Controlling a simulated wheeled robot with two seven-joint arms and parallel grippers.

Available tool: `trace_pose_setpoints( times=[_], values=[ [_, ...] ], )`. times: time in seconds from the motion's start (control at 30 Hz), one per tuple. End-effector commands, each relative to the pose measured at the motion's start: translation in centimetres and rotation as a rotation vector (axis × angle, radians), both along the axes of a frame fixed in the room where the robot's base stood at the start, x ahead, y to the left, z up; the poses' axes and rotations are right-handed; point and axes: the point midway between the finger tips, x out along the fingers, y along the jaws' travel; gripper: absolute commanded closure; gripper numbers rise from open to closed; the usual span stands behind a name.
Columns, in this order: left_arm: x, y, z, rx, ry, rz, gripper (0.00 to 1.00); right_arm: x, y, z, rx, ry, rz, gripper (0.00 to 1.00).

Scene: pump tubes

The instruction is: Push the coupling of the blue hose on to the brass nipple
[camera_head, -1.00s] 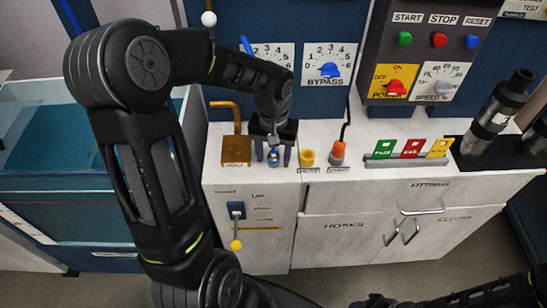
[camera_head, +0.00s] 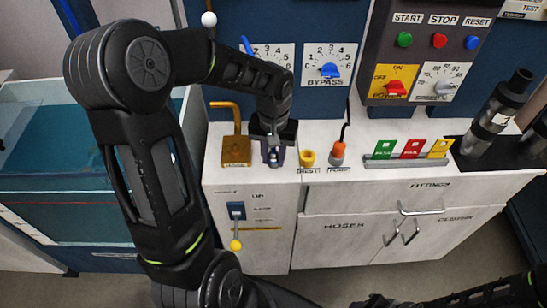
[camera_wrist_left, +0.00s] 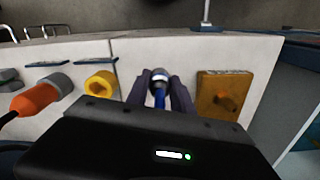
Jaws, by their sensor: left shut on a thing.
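My left gripper (camera_head: 273,158) reaches down to the white counter top and is shut on the coupling of the blue hose. In the left wrist view the grey coupling (camera_wrist_left: 160,75) with a blue piece of hose (camera_wrist_left: 160,98) shows between the two dark fingers. In the head view the fingers cover most of it. A brass block (camera_head: 236,150) with a bent brass pipe (camera_head: 238,118) stands just left of the gripper; the block also shows in the left wrist view (camera_wrist_left: 218,95). I cannot tell which part is the nipple. My right gripper is out of view.
A yellow ring-shaped holder (camera_head: 307,158) stands close right of the gripper. Beyond it is an orange and grey plug (camera_head: 338,152) with a black cable. Green, red and yellow cards stand in a rack (camera_head: 408,160). A blue panel rises behind; a water tank (camera_head: 90,215) is at left.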

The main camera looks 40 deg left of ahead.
Motion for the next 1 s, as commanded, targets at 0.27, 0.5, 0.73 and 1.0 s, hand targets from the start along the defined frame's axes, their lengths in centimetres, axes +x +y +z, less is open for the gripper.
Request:
trace_pose_setpoints(
  times=[0.27,0.5,0.73,1.0],
  values=[
    [0.1,0.0,1.0,0.002,-0.004,0.000,1.00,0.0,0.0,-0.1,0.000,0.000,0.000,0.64],
    [0.1,0.0,5.1,0.001,-0.006,0.001,1.00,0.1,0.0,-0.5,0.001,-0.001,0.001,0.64],
    [0.1,0.0,9.1,0.001,-0.003,0.000,1.00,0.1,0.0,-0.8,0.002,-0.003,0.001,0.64],
    [0.0,0.0,10.1,0.001,0.000,0.000,1.00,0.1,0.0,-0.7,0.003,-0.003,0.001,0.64]
  ],
)
